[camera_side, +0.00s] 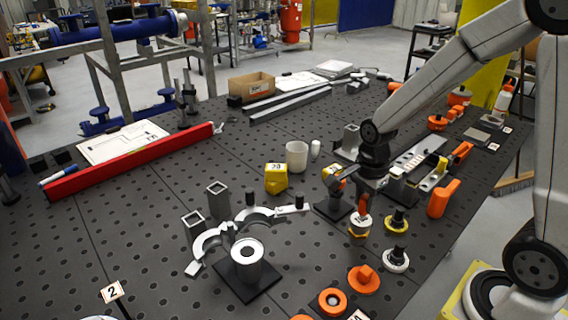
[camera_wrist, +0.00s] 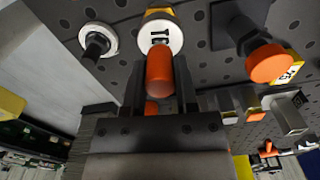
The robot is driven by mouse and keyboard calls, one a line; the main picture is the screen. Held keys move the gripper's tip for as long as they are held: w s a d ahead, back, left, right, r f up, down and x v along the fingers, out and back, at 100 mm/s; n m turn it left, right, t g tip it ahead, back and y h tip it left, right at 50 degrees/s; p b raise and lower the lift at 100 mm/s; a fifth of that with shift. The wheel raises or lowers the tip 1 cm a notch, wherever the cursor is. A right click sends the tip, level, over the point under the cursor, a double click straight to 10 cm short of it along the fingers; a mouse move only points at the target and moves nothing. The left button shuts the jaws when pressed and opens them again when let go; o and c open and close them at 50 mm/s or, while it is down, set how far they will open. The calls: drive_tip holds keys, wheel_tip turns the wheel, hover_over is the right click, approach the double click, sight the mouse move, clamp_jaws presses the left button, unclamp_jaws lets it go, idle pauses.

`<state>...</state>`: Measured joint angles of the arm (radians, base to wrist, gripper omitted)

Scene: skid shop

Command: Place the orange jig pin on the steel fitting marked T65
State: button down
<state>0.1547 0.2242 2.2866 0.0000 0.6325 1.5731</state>
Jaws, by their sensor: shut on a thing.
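My gripper (camera_side: 361,194) points down over the right middle of the table, shut on an orange pin (camera_wrist: 160,72). The pin is upright in the side view (camera_side: 363,204). Just beyond its far end in the wrist view is a round white piece (camera_wrist: 160,35) with black marking, partly hidden by the pin; I cannot read it fully. In the side view a yellow, white and orange piece (camera_side: 359,229) stands right below the pin. I cannot tell whether they touch. No T65 marking is readable. Several grey steel square tubes stand about, one of them at the left middle (camera_side: 217,199).
Close to my gripper are a black-knobbed white fitting (camera_side: 395,261), a black-knobbed yellow fitting (camera_side: 397,221) and an orange-topped post (camera_wrist: 270,64). A steel clamp assembly (camera_side: 247,253), a yellow block (camera_side: 276,179) and a white cup (camera_side: 297,157) stand further left. The left front table is mostly clear.

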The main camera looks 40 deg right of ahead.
sight(365, 199)
drive_tip(key=shift+f, duration=0.2)
drive_tip(key=shift+c, duration=1.9)
unclamp_jaws()
wheel_tip(365, 199, up, 12)
drive_tip(key=shift+r, duration=0.15)
drive_tip(key=shift+s+a+f+n, duration=0.1)
drive_tip(key=shift+a+f+n, duration=0.1)
drive_tip(key=shift+f+n, duration=0.35)
drive_tip(key=shift+a+f+n, duration=0.15)
drive_tip(key=shift+f+n, duration=0.15)
drive_tip(key=shift+n, duration=0.35)
drive_tip(key=s+a+f+n+t, duration=0.2)
drive_tip(key=f+n, duration=0.7)
drive_tip(key=n, duration=0.8)
drive_tip(key=shift+s+a+f+t, duration=0.2)
drive_tip(key=shift+s+a+t, duration=0.1)
drive_tip(key=shift+s+a, duration=0.7)
